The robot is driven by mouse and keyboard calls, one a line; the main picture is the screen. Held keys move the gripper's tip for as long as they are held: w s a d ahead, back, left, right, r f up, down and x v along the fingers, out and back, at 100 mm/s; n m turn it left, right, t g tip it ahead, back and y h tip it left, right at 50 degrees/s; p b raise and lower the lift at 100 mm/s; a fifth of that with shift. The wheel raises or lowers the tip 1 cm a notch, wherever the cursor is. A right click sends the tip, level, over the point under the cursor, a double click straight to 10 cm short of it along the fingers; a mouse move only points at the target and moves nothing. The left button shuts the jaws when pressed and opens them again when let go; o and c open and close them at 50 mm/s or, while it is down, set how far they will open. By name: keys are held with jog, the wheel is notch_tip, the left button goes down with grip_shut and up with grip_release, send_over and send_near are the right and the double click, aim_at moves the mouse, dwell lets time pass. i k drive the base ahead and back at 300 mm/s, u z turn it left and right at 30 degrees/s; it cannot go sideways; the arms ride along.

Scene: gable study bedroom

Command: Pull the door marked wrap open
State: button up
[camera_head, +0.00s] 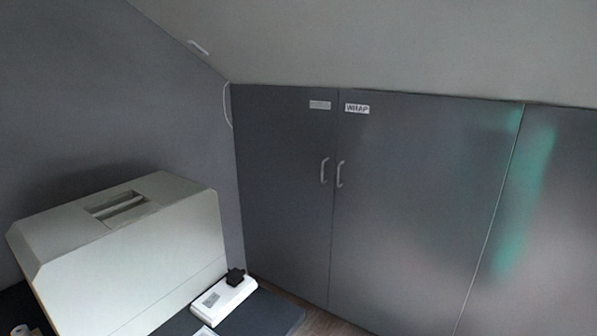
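The door marked WRAP (420,210) is a wide grey panel in the low wall under the sloping ceiling. Its white label (357,108) sits at the upper left corner. A pale bar handle (340,174) is on its left edge. The door looks shut, flush with its neighbours. My gripper is not in view.
A narrower grey door (283,190) with its own handle (324,170) and an unreadable label (320,105) adjoins on the left. Another panel (550,220) is on the right. A large pale box-shaped machine (150,265) and a white device (224,297) stand at lower left.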

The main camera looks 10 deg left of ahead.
aim_at(419, 178)
jog(key=u, duration=0.3)
jog(key=i, duration=1)
jog(key=u, duration=0.3)
